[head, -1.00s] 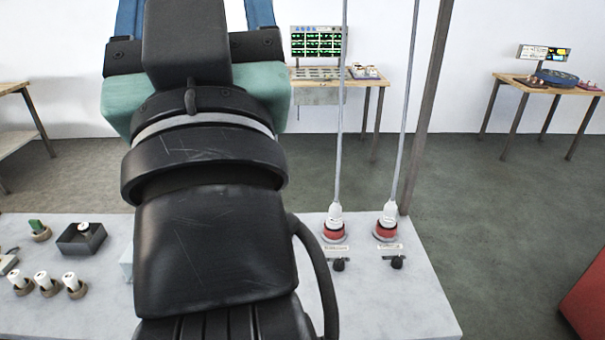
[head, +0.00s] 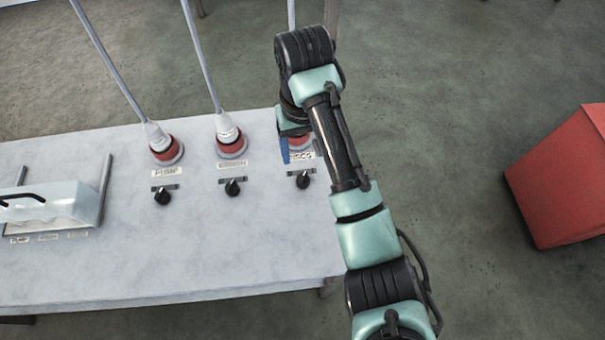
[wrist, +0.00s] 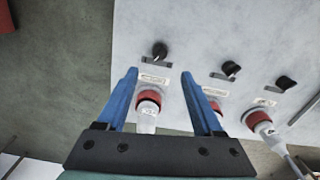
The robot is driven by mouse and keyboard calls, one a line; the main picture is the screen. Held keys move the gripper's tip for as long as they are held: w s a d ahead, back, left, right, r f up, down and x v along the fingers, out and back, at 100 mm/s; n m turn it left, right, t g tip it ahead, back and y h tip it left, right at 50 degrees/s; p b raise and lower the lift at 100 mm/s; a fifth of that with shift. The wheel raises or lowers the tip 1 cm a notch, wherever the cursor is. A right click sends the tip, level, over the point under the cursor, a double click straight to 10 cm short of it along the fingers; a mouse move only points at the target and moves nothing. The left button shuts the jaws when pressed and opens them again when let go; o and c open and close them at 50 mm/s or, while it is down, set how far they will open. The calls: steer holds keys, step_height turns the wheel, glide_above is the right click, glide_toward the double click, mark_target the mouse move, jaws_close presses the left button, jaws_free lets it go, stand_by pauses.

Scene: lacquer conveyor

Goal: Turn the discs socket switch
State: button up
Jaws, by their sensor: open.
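The discs socket switch (head: 303,180) is a small black knob on a dark plate, at the right end of a row on the white bench. It also shows in the wrist view (wrist: 159,50), just beyond the fingertips. Its label (head: 301,156), ending in "SCS", is partly hidden by my gripper. The red discs socket (wrist: 148,97) with a white plug shows between my fingers. My gripper (wrist: 158,74) is open and empty, its two blue fingers on either side of the label, apart from the knob. In the head view one blue finger (head: 284,150) shows beside the label.
Two similar black switches (head: 232,187) (head: 162,196) with red sockets and white plugs on upright cables stand to the left. A pale handled box (head: 60,205) is at the far left. A red block (head: 565,180) stands on the floor to the right.

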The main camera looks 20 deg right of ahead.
mark_target(303, 177)
step_height(303, 177, down, 11)
steer(key=b, duration=0.3)
jaws_close()
stand_by(0.4)
